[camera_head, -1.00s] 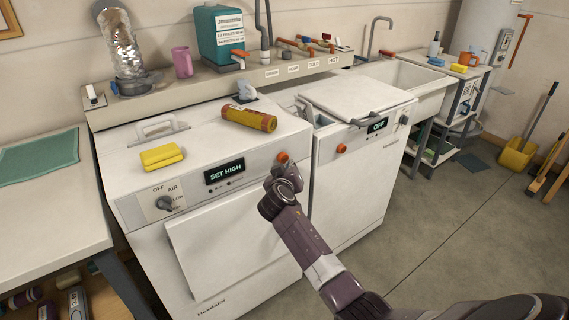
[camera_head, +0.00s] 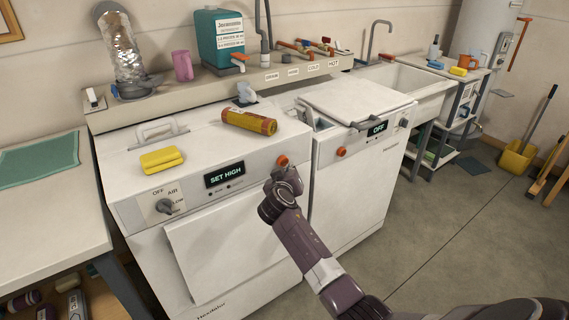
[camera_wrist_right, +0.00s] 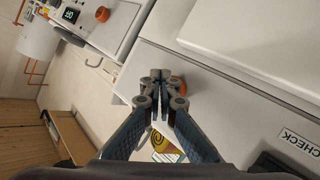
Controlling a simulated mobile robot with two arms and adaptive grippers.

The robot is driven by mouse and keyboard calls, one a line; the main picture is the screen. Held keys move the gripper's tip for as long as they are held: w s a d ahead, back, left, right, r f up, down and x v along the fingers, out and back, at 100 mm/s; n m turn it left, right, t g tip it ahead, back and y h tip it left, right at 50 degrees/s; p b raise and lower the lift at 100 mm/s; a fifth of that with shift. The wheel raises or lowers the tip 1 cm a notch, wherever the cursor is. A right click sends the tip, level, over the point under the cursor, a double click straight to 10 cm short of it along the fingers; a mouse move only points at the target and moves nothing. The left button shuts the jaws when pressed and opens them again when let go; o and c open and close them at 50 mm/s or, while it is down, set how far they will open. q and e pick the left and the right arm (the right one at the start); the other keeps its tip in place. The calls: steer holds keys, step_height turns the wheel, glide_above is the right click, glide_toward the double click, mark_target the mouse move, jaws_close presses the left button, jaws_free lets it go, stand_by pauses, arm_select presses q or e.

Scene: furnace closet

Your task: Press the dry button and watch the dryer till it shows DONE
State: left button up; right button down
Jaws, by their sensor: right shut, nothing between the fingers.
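The dryer (camera_head: 235,255) is the white machine at the left, and its display (camera_head: 224,174) reads SET HIGH in the head view. The orange button (camera_head: 282,160) is at the right end of the dryer's panel. My right gripper (camera_head: 284,176) is shut and empty, just in front of and below this button. In the wrist view the shut fingertips (camera_wrist_right: 159,75) overlap the orange button (camera_wrist_right: 178,85); whether they touch it I cannot tell. My left gripper is not in view.
The knob (camera_head: 165,206) has OFF, AIR and LOW markings. A yellow sponge (camera_head: 161,160) and a red-yellow can (camera_head: 249,121) lie on the dryer top. The washer (camera_head: 352,180) beside it has its own orange button and reads OFF.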

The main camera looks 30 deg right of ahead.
stand_by(0.4)
steer(key=shift+w+b, duration=0.35)
steer(key=shift+w, duration=0.1)
steer(key=shift+w+a+b, duration=0.1)
steer(key=shift+w+b, duration=0.6)
steer(key=shift+w, duration=0.1)
stand_by(0.8)
steer(key=shift+s, duration=0.1)
steer(key=shift+s+p, duration=0.9)
steer(key=shift+s, duration=0.25)
